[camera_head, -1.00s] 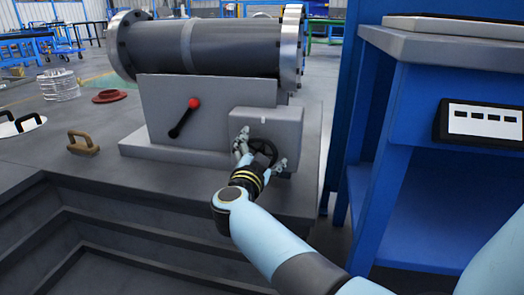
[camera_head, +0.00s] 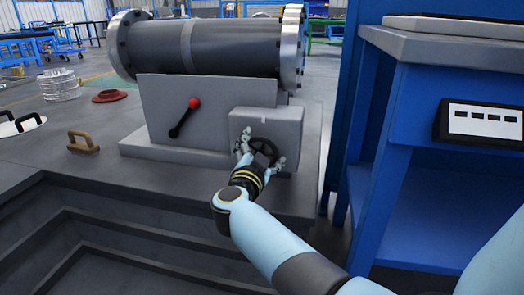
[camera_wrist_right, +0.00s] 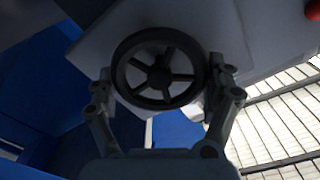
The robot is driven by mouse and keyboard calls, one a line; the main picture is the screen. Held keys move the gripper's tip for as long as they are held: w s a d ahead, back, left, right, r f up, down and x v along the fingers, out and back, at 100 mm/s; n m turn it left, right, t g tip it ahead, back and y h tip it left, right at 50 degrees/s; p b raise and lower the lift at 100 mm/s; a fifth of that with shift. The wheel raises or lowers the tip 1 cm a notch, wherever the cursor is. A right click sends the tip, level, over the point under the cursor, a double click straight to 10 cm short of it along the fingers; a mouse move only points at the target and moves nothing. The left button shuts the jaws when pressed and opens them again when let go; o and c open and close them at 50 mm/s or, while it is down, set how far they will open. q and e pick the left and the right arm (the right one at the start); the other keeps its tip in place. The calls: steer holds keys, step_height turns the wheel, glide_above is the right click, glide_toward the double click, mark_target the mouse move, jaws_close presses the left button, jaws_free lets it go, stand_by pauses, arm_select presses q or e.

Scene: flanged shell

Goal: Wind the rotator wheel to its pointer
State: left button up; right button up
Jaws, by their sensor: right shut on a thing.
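The rotator wheel (camera_head: 265,149) is a small dark spoked handwheel on the front of a grey box (camera_head: 282,119) under the big flanged shell (camera_head: 205,48). In the right wrist view the wheel (camera_wrist_right: 159,69) faces me, with its rim and several spokes showing. My right gripper (camera_head: 262,158) is shut on the wheel, one finger on each side of the rim; the fingers also show in the right wrist view (camera_wrist_right: 163,88). I cannot make out a pointer in either view. My left gripper is not in view.
A red-knobbed lever (camera_head: 185,118) is on the stand left of the box. A brown handle (camera_head: 83,143) and a red flanged disc (camera_head: 110,96) are on the grey platform (camera_head: 95,190). A blue bench (camera_head: 420,200) stands close on the right.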

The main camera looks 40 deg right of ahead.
steer(key=shift+f, duration=0.15)
stand_by(0.4)
steer(key=o, duration=1)
steer(key=shift+c, duration=0.2)
step_height(320, 180, up, 10)
steer(key=shift+r, duration=0.1)
